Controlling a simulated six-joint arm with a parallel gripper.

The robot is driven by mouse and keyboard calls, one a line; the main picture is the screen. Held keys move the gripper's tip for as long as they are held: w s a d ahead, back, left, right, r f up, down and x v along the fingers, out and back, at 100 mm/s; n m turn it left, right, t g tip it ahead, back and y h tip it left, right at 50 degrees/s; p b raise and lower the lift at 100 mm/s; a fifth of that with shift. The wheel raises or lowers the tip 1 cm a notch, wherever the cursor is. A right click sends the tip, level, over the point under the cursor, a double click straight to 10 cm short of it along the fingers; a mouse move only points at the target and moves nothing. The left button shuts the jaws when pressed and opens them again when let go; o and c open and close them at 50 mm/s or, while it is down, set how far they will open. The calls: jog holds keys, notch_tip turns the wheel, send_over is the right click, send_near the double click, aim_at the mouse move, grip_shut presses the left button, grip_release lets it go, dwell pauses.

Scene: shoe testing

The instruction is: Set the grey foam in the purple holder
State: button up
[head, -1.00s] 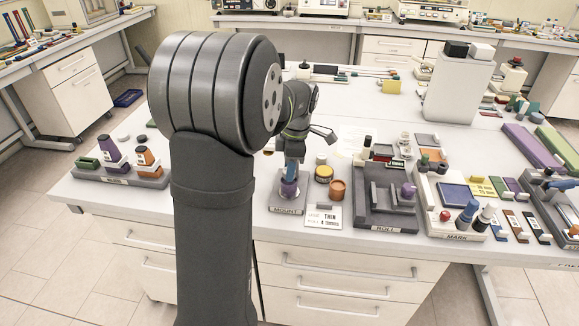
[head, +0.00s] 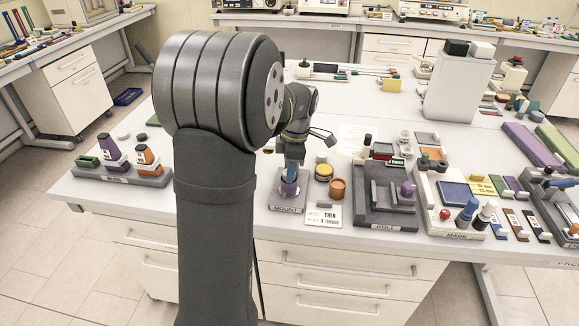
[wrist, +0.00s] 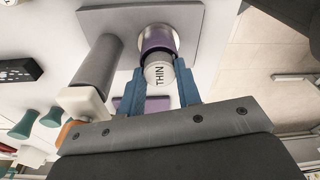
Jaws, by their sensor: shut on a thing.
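My gripper (wrist: 160,80) has blue fingers and is shut on a grey foam piece (wrist: 160,74) marked THIN. The purple holder (wrist: 157,40) stands upright in a round metal seat on a grey plate, in line with the foam. The foam appears to meet the holder's near end; I cannot tell how deep it sits. In the head view my gripper (head: 291,174) points down over the MOUNT stand (head: 287,209). The purple holder (head: 289,189) shows just below the fingertips, and the foam is hidden there.
A yellow-lidded jar (head: 323,172) and an orange-brown pot (head: 337,188) stand close to the right of the stand. A THIN card (head: 323,215) lies in front of them. The ROLL station (head: 385,212) is further right. A rack of bottles (head: 120,172) stands at the left.

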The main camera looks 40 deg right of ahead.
jog(key=shift+f, duration=0.15)
jog(key=o, duration=1)
jog(key=r, duration=0.5)
jog(key=d+r, duration=0.1)
jog(key=r, duration=0.5)
jog(key=s+r, duration=0.1)
jog(key=r, duration=0.5)
jog(key=shift+d+r, duration=0.15)
jog(key=shift+d, duration=0.25)
jog(key=f, duration=0.5)
jog(key=a+f, duration=0.1)
jog(key=f, duration=0.5)
jog(key=w+f, duration=0.1)
jog(key=f, duration=0.5)
jog(key=shift+a+f, duration=0.2)
jog(key=shift+a, duration=0.2)
jog(key=shift+r, duration=0.2)
jog(key=shift+r, duration=0.1)
